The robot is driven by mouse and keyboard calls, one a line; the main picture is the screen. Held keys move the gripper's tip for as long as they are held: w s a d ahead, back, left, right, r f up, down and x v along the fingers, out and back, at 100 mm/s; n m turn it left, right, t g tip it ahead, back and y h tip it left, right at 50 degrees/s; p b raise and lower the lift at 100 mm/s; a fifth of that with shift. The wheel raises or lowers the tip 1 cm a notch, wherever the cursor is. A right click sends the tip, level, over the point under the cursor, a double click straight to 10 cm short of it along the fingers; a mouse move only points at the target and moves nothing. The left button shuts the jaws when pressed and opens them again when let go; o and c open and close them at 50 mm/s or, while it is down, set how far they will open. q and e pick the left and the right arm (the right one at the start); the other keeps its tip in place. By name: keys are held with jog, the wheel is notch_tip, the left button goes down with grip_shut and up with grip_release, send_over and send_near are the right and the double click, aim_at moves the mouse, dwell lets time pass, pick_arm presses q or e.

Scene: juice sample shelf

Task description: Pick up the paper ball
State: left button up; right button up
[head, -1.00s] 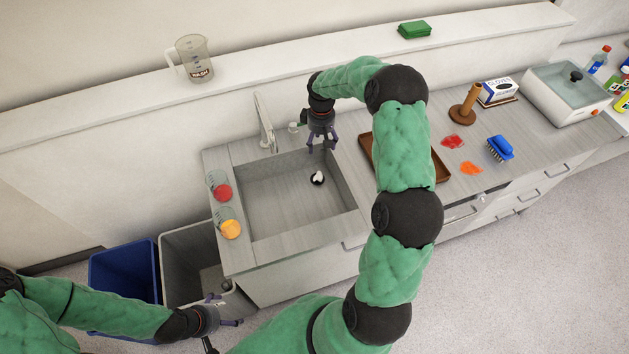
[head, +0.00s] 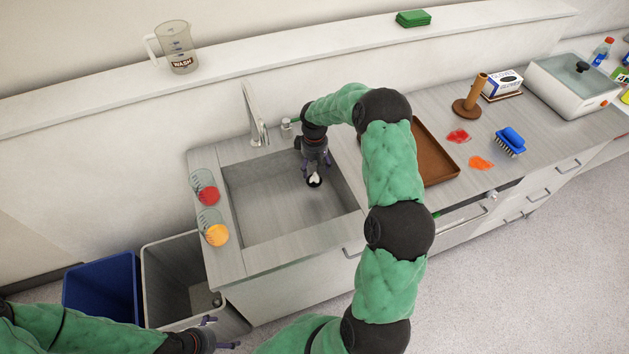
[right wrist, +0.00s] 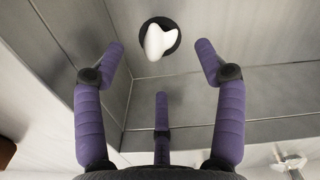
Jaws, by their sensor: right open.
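The paper ball (head: 314,179) is a small crumpled white lump in the sink (head: 262,222), over the dark round drain. The right wrist view shows the ball (right wrist: 159,42) against the black drain (right wrist: 172,26). My right gripper (head: 315,176) is over the sink, pointing down, just above the ball. In the right wrist view its purple fingers (right wrist: 160,70) are spread wide, with the ball beyond their tips and nothing between them. My left gripper (head: 222,335) is low at the bottom left, away from the sink; its finger spread is unclear.
Two glasses, one with red (head: 206,188) and one with orange contents (head: 213,228), stand left of the sink. A faucet (head: 254,114) rises behind it. A brown tray (head: 436,158) lies to the right. Blue (head: 103,288) and grey (head: 178,265) bins stand at lower left.

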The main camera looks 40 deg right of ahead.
aim_at(315, 176)
notch_tip(315, 176, down, 6)
jog(key=shift+s+f+b, duration=0.1)
jog(key=shift+f+b, duration=0.15)
jog(key=shift+b, duration=0.5)
jog(key=shift+r, duration=0.1)
jog(key=c, duration=1)
